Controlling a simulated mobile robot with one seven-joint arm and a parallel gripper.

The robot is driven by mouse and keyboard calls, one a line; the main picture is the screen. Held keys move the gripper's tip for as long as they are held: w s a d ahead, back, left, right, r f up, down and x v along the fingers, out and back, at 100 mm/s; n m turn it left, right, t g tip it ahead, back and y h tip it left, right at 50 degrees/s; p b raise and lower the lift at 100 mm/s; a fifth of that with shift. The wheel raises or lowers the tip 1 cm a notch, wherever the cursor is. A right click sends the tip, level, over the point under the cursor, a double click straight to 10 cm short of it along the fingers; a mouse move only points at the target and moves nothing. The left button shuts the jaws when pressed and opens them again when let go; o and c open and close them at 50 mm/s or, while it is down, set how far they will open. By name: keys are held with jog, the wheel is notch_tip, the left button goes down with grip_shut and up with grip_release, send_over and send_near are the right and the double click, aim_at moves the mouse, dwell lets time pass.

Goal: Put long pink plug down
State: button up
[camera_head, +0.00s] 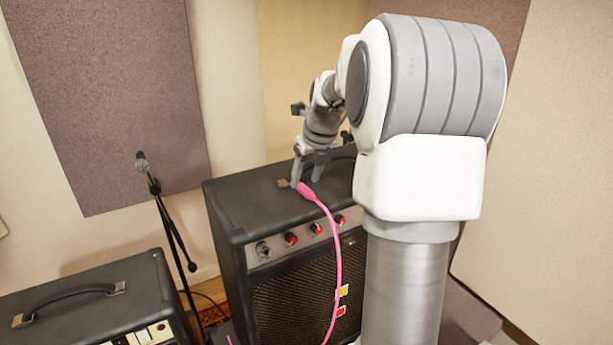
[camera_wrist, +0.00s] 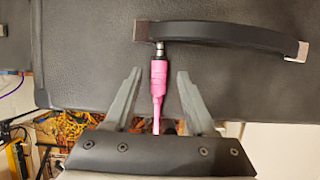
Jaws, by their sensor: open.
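The long pink plug (camera_wrist: 158,80) lies on the black top of the tall amplifier (camera_wrist: 90,50), its metal tip by one end of the carrying handle (camera_wrist: 225,36). In the wrist view, my gripper (camera_wrist: 158,74) is open, with one finger on each side of the plug and a visible gap on both sides. In the head view, my gripper (camera_head: 307,175) is low over the amplifier top, and the pink plug (camera_head: 306,190) shows at its fingers. The pink cable (camera_head: 338,255) hangs from the plug down the amplifier's front.
A smaller amplifier (camera_head: 85,300) with a handle stands at the lower left. A microphone on a stand (camera_head: 165,210) is between it and the wall. The tall amplifier's front has several red knobs (camera_head: 316,229). Cables (camera_wrist: 75,125) lie on the floor.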

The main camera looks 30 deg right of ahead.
jog(key=v, duration=1.2)
jog(key=shift+b, duration=0.4)
